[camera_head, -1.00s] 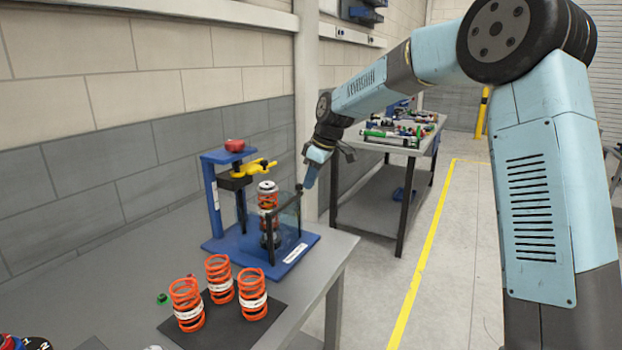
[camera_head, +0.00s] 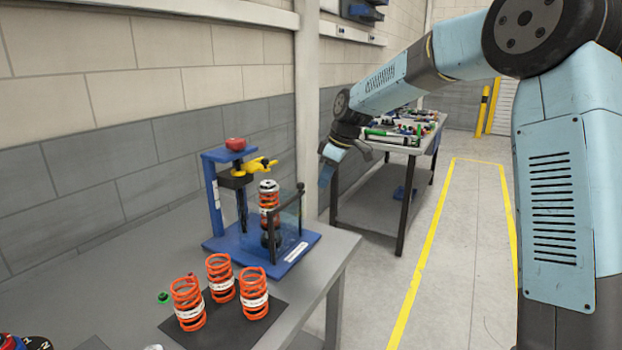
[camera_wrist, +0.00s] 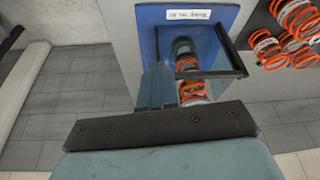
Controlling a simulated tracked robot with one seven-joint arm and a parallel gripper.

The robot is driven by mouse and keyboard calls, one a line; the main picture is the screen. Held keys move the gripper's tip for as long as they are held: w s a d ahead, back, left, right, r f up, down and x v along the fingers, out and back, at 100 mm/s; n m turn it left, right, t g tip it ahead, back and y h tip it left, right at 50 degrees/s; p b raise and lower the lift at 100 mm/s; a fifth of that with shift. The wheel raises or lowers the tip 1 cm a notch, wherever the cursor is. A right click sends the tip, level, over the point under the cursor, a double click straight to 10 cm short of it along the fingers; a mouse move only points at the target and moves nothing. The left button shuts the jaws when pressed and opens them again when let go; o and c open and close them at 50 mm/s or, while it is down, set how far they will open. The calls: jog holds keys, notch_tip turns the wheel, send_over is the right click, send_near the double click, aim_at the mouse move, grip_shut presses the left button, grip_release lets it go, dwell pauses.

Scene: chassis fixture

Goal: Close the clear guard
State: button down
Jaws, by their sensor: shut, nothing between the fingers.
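The blue press fixture (camera_head: 286,265) stands on the grey bench, with a red knob (camera_head: 235,143) and yellow lever (camera_head: 262,164). An orange spring unit (camera_head: 268,196) stands upright on its base. The clear guard (camera_head: 290,232), with a dark bar and posts, stands upright at the front right of that spring. I cannot tell whether it is fully closed. In the wrist view, the guard's dark frame (camera_wrist: 228,48) is beyond my fingers and beside the spring. My gripper (camera_head: 324,182) is shut and empty, to the right of the guard and apart from it in the head view.
Several orange springs (camera_head: 220,278) stand on a dark mat (camera_head: 215,335) at the bench front. A small green part (camera_head: 163,297) lies beside them. A second table (camera_head: 384,147) with assorted parts stands behind. The floor to the right is clear.

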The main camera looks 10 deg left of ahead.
jog(key=v, duration=1)
jog(key=s+d+r+m+t+h, duration=0.3)
jog(key=s+d+m, duration=0.5)
jog(key=s+d, duration=0.85)
jog(key=s+d+f+m, duration=0.2)
jog(key=s+d, duration=0.1)
jog(key=s, duration=0.3)
jog(key=s+d+f+m+t, duration=0.1)
jog(key=s+d+f+m, duration=0.1)
jog(key=s, duration=0.5)
jog(key=s+d+f+m, duration=0.2)
jog(key=s+d+m, duration=0.1)
jog(key=s, duration=0.4)
jog(key=shift+d+m+t+h, duration=0.3)
jog(key=shift+d+t+h, duration=0.1)
jog(key=shift+d, duration=0.05)
